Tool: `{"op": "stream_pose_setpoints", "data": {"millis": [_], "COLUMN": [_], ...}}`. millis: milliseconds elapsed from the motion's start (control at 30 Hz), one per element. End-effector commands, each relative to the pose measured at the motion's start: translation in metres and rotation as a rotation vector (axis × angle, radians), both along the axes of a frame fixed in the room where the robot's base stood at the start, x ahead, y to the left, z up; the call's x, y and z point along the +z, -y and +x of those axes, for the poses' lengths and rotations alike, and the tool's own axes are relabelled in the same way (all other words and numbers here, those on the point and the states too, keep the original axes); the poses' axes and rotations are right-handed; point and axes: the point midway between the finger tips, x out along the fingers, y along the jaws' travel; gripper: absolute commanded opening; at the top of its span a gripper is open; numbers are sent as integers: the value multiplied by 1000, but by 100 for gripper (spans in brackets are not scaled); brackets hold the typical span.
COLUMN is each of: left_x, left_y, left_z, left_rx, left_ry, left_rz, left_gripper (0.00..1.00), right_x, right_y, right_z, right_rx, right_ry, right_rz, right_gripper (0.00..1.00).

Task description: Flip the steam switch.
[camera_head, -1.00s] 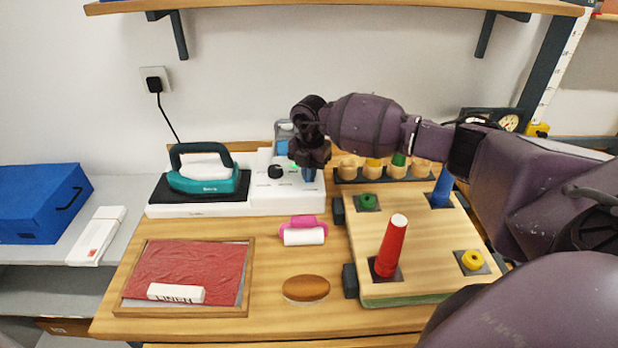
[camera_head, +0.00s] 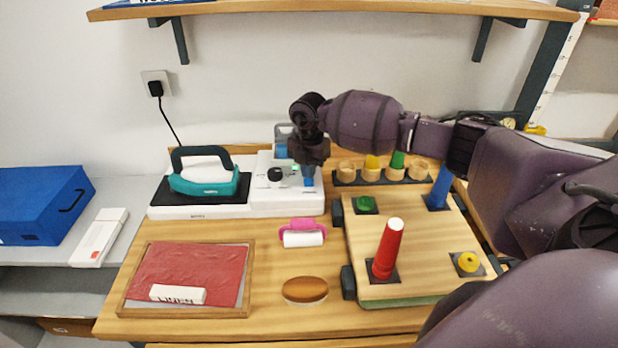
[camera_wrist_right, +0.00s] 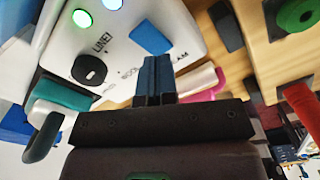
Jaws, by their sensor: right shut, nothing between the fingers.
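The steam station (camera_head: 235,205) is a white unit at the back of the wooden counter, with a control panel on its right part. In the right wrist view a blue switch (camera_wrist_right: 151,38) lies on the panel, by lettering that ends in "AM". My right gripper (camera_head: 308,180) is over the panel's right part, pointing down. Its blue fingers (camera_wrist_right: 157,78) are together and empty, near the switch; I cannot tell whether they touch the panel. My left gripper is out of view.
A teal iron (camera_head: 205,178) rests on the station's left part. A pink lint roller (camera_head: 302,232), a wooden brush (camera_head: 305,290) and a framed red cloth (camera_head: 190,272) lie in front. A wooden board (camera_head: 425,265) with coloured cones is at right. A shelf (camera_head: 340,10) hangs above.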

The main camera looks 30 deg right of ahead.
Motion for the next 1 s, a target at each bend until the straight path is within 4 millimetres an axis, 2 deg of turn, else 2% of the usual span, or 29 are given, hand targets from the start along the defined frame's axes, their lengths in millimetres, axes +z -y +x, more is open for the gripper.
{"op": "stream_pose_setpoints", "data": {"millis": [33, 633, 1000], "left_x": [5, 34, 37], "left_y": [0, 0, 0], "left_z": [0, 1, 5], "left_rx": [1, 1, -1], "left_ry": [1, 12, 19], "left_rz": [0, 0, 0], "left_gripper": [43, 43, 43], "right_x": [7, 45, 46], "right_y": [0, 0, 0], "right_z": [0, 0, 0], "right_rx": [0, 0, 0], "right_ry": [2, 3, 0], "right_rz": [0, -1, -1], "right_gripper": [0, 0, 0]}}
